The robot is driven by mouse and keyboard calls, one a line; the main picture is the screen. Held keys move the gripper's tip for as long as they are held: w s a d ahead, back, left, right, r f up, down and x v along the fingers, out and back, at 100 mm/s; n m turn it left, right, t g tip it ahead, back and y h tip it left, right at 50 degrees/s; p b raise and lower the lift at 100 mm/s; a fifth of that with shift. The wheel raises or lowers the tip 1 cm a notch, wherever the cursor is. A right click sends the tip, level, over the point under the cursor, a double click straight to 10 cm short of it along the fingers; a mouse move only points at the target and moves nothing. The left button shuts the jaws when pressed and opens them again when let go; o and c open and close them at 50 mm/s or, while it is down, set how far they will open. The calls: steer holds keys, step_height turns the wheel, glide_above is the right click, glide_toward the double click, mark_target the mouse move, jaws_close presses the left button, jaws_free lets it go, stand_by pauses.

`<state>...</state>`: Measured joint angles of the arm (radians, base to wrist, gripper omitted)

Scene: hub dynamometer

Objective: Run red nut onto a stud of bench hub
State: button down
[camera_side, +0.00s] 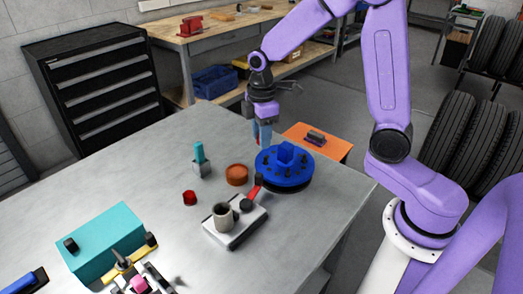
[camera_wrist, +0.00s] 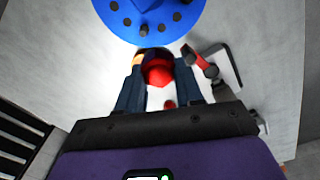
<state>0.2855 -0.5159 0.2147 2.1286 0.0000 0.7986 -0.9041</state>
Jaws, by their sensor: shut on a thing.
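My gripper (camera_side: 262,142) hangs above the table, just behind and left of the bench hub. In the wrist view my gripper (camera_wrist: 158,82) has its two blue fingers closed about a red nut (camera_wrist: 158,73). In the side view the fingers mostly hide the nut. The bench hub (camera_side: 272,178) is a blue disc on a dark base, with several dark studs and a raised blue block. Its edge and studs show at the top of the wrist view (camera_wrist: 125,30). The nut is apart from the studs.
A brown-orange dish (camera_side: 236,173), a small red round piece (camera_side: 190,198) and a teal-handled tool in a block (camera_side: 200,160) stand left of the hub. A pale device (camera_side: 235,228) with a red lever and a cup stands in front. An orange board (camera_side: 330,147) lies behind.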

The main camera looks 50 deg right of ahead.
steer(key=shift+m, duration=0.5)
steer(key=shift+w+d+f, duration=0.2)
steer(key=shift+d+f, duration=0.2)
steer(key=shift+f, duration=0.5)
steer(key=shift+w+d+f, duration=0.25)
steer(key=shift+d+f, duration=0.2)
steer(key=shift+f, duration=0.5)
steer(key=shift+w+d+f, duration=0.2)
steer(key=shift+d+f, duration=0.2)
steer(key=shift+f, duration=0.5)
steer(key=shift+f, duration=1.25)
steer(key=c, duration=0.7)
jaws_free()
steer(key=shift+o, duration=0.2)
steer(key=shift+r, duration=0.1)
